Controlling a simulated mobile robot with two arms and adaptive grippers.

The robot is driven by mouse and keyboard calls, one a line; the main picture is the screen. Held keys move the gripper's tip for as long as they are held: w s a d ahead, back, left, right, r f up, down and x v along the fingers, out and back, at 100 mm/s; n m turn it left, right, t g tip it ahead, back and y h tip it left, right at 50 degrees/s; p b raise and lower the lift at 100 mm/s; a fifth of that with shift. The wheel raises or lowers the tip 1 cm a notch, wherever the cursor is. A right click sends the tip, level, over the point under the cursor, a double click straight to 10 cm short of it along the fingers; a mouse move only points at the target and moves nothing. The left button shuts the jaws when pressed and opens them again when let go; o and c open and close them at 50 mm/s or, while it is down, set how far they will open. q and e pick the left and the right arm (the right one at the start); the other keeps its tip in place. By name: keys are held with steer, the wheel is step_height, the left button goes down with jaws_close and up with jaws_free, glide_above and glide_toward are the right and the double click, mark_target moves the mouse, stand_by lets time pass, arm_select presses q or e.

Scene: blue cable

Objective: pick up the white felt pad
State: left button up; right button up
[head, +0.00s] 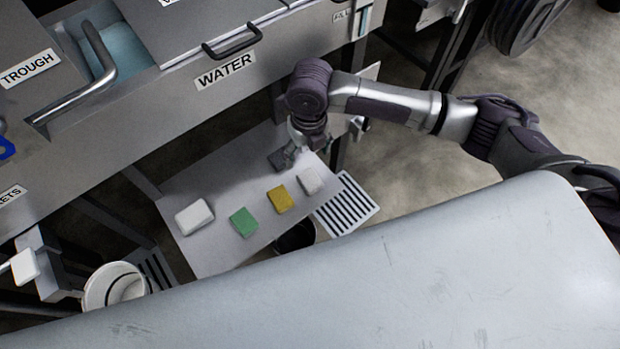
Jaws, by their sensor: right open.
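Two whitish pads lie on the grey shelf (205,258) below the trough. A larger white block-like pad (194,216) is at the shelf's left, and a smaller off-white pad (310,181) is at its right. I cannot tell from their look which is felt. Between them lie a green pad (243,222) and a yellow pad (280,199). My right gripper (287,158) points down over the back right of the shelf, behind the yellow and off-white pads. It is open, and a small grey piece shows at its fingers. My left gripper is not in view.
The steel trough front with its WATER label (225,71) and black handle (232,42) rises behind the shelf. A white bucket (113,287) stands at lower left. A slotted plate (346,204) is right of the shelf. A large pale surface (400,285) fills the foreground.

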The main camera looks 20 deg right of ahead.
mark_target(310, 179)
steer(key=shift+n, duration=0.6)
steer(key=f, duration=0.8)
steer(key=d+f, duration=0.1)
steer(key=f, duration=0.4)
steer(key=shift+w+p, duration=0.2)
steer(key=shift+p, duration=0.15)
steer(key=c, duration=0.9)
